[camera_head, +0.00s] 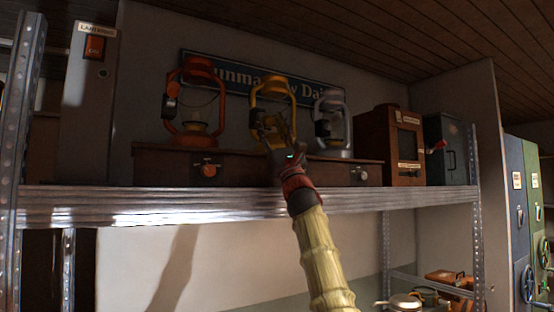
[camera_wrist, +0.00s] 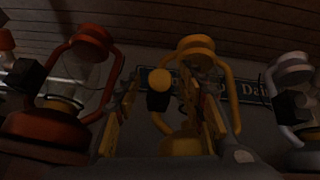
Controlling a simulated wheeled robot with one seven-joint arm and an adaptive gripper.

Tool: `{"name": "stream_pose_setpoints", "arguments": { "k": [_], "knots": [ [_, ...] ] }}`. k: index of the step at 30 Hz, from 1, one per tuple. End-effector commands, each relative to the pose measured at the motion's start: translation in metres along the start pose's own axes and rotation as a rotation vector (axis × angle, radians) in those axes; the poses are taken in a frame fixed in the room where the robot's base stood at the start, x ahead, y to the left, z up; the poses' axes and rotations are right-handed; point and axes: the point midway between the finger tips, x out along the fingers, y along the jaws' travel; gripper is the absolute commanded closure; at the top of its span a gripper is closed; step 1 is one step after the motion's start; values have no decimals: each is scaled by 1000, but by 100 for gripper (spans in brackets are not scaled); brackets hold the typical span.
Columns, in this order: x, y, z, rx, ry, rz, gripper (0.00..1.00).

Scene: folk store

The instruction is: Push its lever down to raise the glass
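Three lanterns stand in a row on a brown wooden box on the shelf: an orange-red one (camera_head: 195,135), a yellow one (camera_head: 254,125) and a silver one (camera_head: 333,152). Each has a dark block on its left side. My gripper (camera_head: 279,131) is in front of the yellow lantern and hides much of its lower part. In the wrist view, the yellow lantern (camera_wrist: 230,85) is straight ahead. Its dark block (camera_wrist: 158,101), with a round yellow knob (camera_wrist: 160,79), shows between my spread fingers (camera_wrist: 162,112). I cannot tell whether a finger touches the lantern.
The wooden box (camera_head: 240,168) has round knobs on its front. A grey panel with a red switch (camera_head: 94,48) is at left. A sign (camera_head: 233,75) hangs behind.

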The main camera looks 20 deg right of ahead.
Motion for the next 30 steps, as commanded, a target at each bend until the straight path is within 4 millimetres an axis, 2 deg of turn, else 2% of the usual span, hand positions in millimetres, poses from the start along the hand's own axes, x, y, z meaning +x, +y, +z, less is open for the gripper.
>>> {"name": "stream_pose_setpoints", "arguments": {
  "k": [30],
  "knots": [
    [6, -2, 12, 7, 146, 21, 60]
  ]
}}
